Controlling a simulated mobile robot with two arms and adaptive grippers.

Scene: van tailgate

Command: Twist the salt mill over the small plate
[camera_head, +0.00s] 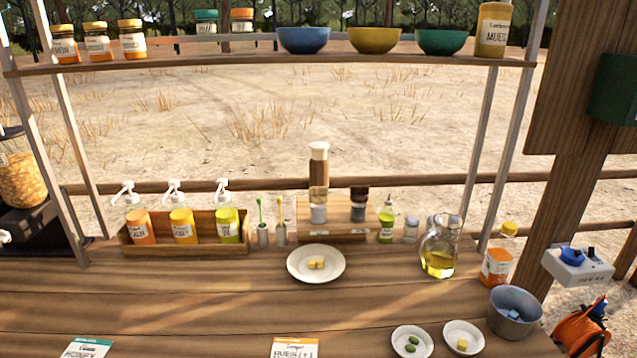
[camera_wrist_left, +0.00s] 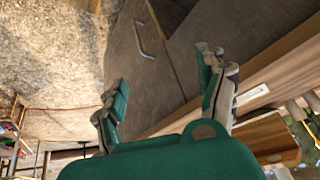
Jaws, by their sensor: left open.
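Two mill-like containers stand upright on a wooden stand (camera_head: 345,235) at the back middle of the counter. One is a tall mill (camera_head: 318,175) with a pale cap and brown body; the other is a shorter mill (camera_head: 359,203) with a dark cap. I cannot tell from labels which holds salt. A white plate (camera_head: 298,270) with yellow cubes lies in front of the stand. Two smaller white plates lie at the front right, one with green pieces (camera_head: 400,347) and one with yellow pieces (camera_head: 452,347). My left gripper (camera_wrist_left: 162,72) is open and empty, away from the mills.
A box of pump bottles (camera_head: 190,247) stands left of the stand. A shelf (camera_head: 200,57) with jars and bowls spans above.

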